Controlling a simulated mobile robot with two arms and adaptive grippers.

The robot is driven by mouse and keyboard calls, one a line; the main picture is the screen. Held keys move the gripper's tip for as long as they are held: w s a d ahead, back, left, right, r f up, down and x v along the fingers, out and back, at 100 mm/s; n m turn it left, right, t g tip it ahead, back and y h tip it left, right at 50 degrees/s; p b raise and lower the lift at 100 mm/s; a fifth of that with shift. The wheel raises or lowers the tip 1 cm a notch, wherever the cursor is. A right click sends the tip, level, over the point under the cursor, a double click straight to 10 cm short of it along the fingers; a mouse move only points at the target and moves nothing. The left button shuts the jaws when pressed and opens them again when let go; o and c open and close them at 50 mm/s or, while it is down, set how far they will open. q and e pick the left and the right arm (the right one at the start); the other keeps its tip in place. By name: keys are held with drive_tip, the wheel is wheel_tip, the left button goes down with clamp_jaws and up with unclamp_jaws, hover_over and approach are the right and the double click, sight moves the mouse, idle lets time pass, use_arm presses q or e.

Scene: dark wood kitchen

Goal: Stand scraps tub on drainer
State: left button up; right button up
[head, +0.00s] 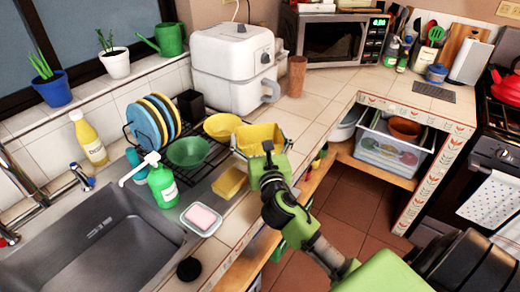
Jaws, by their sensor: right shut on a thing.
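A yellow tub (262,133) is at the right end of the black drainer (212,160), beside the yellow bowl. My right gripper (267,163) is shut on the near side of the tub. The gripper and wrist hide part of the tub's front. I cannot tell whether the tub touches the drainer or hangs just above it. My left gripper is not in view.
The drainer holds colored plates (152,123), a green bowl (188,152) and a yellow bowl (222,126). A yellow sponge (230,182), a soap dish (201,218) and a green bottle (162,188) stand nearby. A white appliance (230,70) stands behind.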

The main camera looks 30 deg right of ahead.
sight(258, 144)
drive_tip(key=shift+w+d+f, duration=0.35)
drive_tip(key=shift+w+f, duration=0.05)
drive_tip(key=shift+f, duration=0.2)
drive_tip(key=shift+w+d+f, duration=0.3)
drive_tip(key=shift+w+f, duration=0.1)
drive_tip(key=shift+f, duration=0.2)
drive_tip(key=f, duration=0.1)
drive_tip(key=f+b, duration=0.1)
drive_tip(key=f, duration=0.1)
drive_tip(key=shift+w+d+f, duration=0.15)
drive_tip(key=shift+d+f, duration=0.05)
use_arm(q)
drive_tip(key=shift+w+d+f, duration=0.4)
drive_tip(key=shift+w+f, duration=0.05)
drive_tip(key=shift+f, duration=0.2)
use_arm(e)
drive_tip(key=shift+a, duration=0.1)
drive_tip(key=shift+f, duration=0.1)
drive_tip(key=shift+f, duration=0.15)
drive_tip(key=o, duration=1)
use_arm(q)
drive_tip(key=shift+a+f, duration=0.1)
